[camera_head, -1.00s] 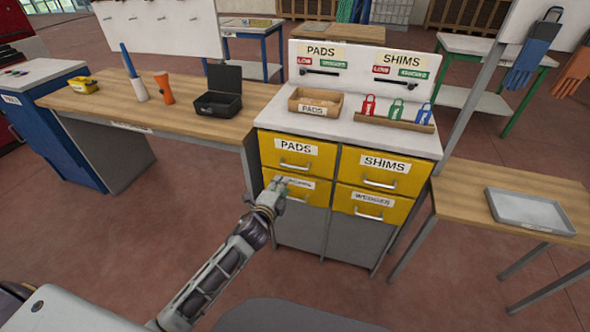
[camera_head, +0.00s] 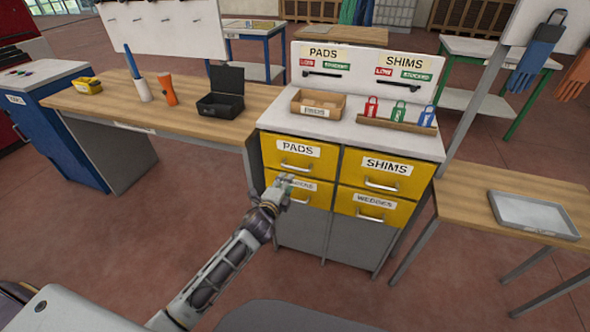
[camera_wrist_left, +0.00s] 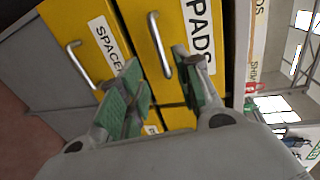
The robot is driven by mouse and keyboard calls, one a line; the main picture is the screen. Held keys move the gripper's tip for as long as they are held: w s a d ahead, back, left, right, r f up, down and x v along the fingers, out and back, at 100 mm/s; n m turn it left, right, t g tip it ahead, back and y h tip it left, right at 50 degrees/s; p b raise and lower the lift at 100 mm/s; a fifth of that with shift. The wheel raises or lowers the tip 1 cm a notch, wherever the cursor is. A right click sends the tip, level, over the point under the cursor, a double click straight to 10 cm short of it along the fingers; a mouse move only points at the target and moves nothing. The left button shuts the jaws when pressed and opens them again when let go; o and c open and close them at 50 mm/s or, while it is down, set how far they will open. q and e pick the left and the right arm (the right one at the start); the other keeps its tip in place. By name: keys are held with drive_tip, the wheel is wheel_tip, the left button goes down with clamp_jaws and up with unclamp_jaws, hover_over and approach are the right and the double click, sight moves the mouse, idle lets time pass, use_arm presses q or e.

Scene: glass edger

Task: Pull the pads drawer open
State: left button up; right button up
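The pads drawer (camera_head: 272,155) is the upper left yellow drawer of the cabinet, shut, with a white PADS label and a metal bar handle (camera_head: 297,167). In the head view my left gripper (camera_head: 284,184) is just below that handle, in front of the lower left drawer, partly covering its label. In the left wrist view my left gripper (camera_wrist_left: 160,88) is open, its green-padded fingers apart. The pads handle (camera_wrist_left: 157,42) shows beyond and between them, closer to the right finger; contact cannot be told. My right gripper is not in view.
The shut spacers drawer (camera_wrist_left: 75,20) is below, its handle (camera_wrist_left: 79,66) left of the fingers. Shims drawer (camera_head: 350,165) and wedges drawer (camera_head: 345,205) are shut on the right. A pads box (camera_head: 318,103) stands on the cabinet top. Floor in front is clear.

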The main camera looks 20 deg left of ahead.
sight(294, 169)
use_arm(q)
drive_tip(key=shift+w+d+f, duration=0.1)
drive_tip(key=shift+w+f, duration=0.25)
drive_tip(key=shift+w, duration=1.5)
drive_tip(key=shift+w+d+f, duration=0.1)
drive_tip(key=shift+w+f, duration=0.3)
drive_tip(key=shift+w, duration=1.45)
drive_tip(key=shift+w+f, duration=0.35)
drive_tip(key=shift+w, duration=1.5)
drive_tip(key=shift+c, duration=0.5)
clamp_jaws()
